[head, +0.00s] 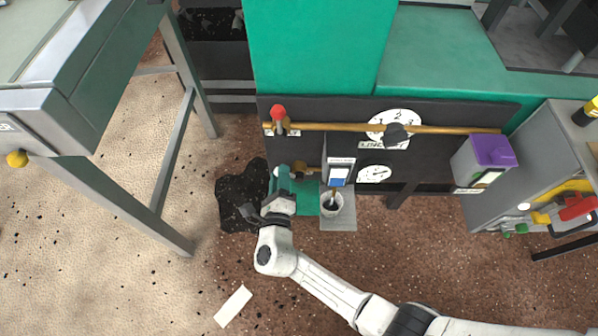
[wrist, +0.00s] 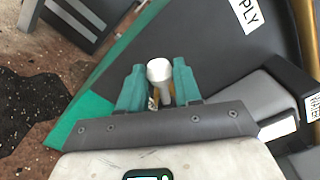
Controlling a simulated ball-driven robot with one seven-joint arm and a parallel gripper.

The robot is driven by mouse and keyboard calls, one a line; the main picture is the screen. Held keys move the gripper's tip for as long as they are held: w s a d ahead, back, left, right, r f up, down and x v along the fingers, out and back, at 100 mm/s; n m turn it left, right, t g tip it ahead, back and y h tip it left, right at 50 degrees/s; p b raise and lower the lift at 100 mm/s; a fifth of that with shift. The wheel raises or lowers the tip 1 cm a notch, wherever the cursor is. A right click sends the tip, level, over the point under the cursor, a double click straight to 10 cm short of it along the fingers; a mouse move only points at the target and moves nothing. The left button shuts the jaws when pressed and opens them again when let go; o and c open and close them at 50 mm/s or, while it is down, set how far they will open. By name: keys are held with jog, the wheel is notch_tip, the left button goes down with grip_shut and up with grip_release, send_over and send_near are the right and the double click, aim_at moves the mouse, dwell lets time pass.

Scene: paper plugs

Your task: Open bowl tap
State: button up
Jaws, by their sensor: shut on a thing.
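A small brass tap (head: 303,168) sticks out low on the dark panel in the head view. In the wrist view its pale, round-ended handle (wrist: 160,72) stands between the two teal fingers, with brass showing below it. My gripper (wrist: 159,85) is shut on this handle; in the head view my gripper (head: 284,172) is at the left of the tap and covers part of it. A grey bowl (head: 331,207) stands on a light plate to the right of my gripper. The tap's outlet is hard to make out.
A brass pipe (head: 340,127) with a red-handled valve (head: 279,115) and gauges (head: 395,122) runs above. A boxy unit (head: 339,172) is close on the right. A dark floor patch (head: 238,205) and a table (head: 80,85) lie left.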

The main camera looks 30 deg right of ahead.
jog(key=shift+a+f+n, duration=0.1)
jog(key=shift+f+n, duration=0.1)
jog(key=shift+n, duration=0.2)
jog(key=shift+w+a+f+n, duration=0.1)
jog(key=shift+f+n, duration=0.3)
jog(key=shift+n, duration=0.35)
jog(key=shift+w+a+f+n, duration=0.1)
jog(key=shift+f+n, duration=0.25)
jog(key=shift+n, duration=0.4)
jog(key=shift+f+n, duration=0.65)
jog(key=shift+n, duration=0.65)
jog(key=o, duration=0.8)
jog(key=shift+a, duration=0.1)
